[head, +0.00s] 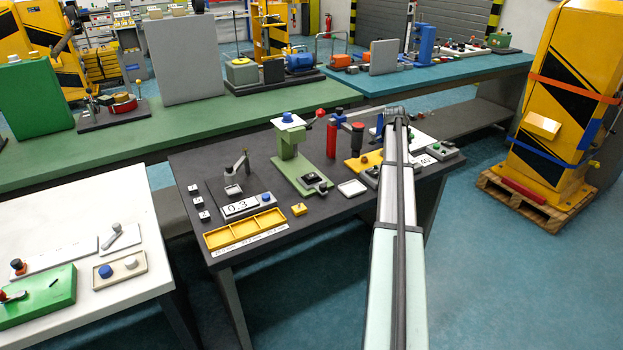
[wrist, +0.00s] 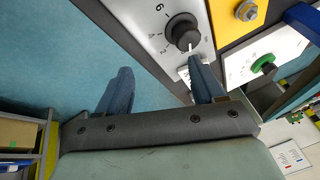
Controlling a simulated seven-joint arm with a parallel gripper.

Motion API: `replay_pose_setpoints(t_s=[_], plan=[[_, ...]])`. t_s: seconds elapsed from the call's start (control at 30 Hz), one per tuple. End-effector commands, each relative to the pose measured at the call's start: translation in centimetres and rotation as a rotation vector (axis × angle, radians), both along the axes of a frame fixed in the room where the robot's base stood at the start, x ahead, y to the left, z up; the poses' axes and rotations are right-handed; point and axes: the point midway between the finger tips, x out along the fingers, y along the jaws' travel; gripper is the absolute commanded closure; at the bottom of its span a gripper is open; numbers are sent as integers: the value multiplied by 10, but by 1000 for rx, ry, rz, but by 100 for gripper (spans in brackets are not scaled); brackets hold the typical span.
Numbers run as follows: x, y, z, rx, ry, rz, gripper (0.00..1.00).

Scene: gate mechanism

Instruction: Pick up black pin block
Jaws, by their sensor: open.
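I cannot tell for sure which thing is the black pin block. In the head view a small black block (head: 315,181) sits on the green base of a press-like fixture (head: 292,160). Several small dark blocks with white tops (head: 198,201) stand at the table's left side. In the wrist view my gripper (wrist: 161,90) is open with nothing between its two blue-grey fingers. Its right finger is close to a white panel with a black dial knob (wrist: 183,32). In the head view my arm hides part of the table's right side, and the fingers are hard to make out.
The dark table (head: 225,170) also holds a yellow divided tray (head: 246,232), a display reading 0.3 (head: 240,208), a red post (head: 331,138) and a white tray (head: 352,188). The wrist view shows a green knob (wrist: 264,65) on a white panel.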

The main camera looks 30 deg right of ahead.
Motion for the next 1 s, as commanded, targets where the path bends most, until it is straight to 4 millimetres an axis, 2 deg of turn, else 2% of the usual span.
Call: replay_pose_setpoints(t_s=[0.03,0.2,0.4,0.5,0.6,0.7,0.87,1.0], plan=[[21,25,10,32,5,28,32],[73,115,37,154,48,130,32],[114,213,67,279,108,246,32],[124,249,79,322,131,293,32],[130,275,88,353,149,326,32],[134,290,92,371,161,345,32],[134,296,89,378,165,353,32],[134,296,74,378,165,353,32]])
